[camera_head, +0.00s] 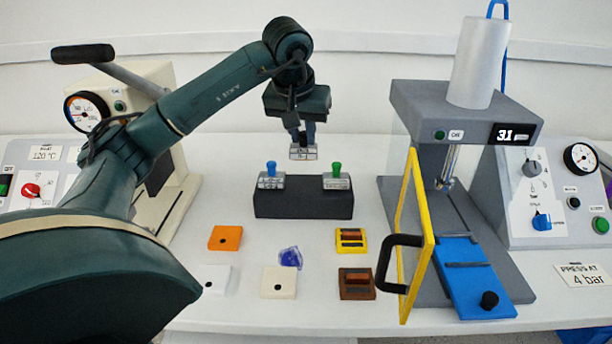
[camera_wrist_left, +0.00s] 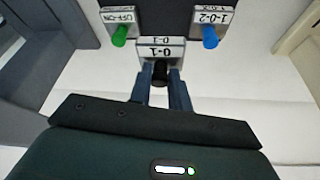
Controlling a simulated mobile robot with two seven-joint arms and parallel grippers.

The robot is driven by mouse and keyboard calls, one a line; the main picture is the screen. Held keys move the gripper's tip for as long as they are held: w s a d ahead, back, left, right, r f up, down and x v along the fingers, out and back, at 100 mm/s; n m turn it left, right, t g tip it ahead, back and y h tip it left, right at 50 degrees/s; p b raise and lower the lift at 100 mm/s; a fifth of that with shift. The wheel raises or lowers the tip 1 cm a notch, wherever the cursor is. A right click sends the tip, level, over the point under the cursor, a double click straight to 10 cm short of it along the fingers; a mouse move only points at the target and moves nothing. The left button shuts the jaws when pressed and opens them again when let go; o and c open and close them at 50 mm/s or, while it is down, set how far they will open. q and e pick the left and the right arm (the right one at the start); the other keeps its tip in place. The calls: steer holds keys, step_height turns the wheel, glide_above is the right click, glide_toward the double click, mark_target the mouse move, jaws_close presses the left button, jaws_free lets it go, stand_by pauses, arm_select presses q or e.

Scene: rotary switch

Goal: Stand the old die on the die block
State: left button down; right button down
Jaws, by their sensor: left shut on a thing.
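My left gripper (camera_head: 303,135) is shut on a small silver die (camera_head: 303,153) with a black knob. In the left wrist view this die (camera_wrist_left: 160,49) reads 0-1, and the fingers are on either side of its knob (camera_wrist_left: 160,73). The dark die block (camera_head: 303,206) stands on the table, below the held die in the head view. It bears a die with a blue knob (camera_head: 271,177) at its left and a die with a green knob (camera_head: 336,177) at its right. The held die appears between these two, above the block's middle. My right gripper is not in view.
A grey press (camera_head: 470,112) with a yellow-framed guard (camera_head: 414,240) and a blue slide (camera_head: 470,275) stands at right. A cream machine with a lever (camera_head: 125,72) stands at left. Orange (camera_head: 225,238), cream (camera_head: 278,282) and other small pieces lie in front of the block.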

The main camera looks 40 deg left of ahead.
mark_target(302, 146)
arm_select(q)
step_height(302, 146, down, 3)
steer(key=shift+f, duration=0.1)
step_height(302, 146, down, 4)
steer(key=shift+r+b, duration=0.25)
steer(key=shift+b, duration=0.35)
steer(key=c, duration=1.3)
jaws_free()
steer(key=shift+f, duration=0.1)
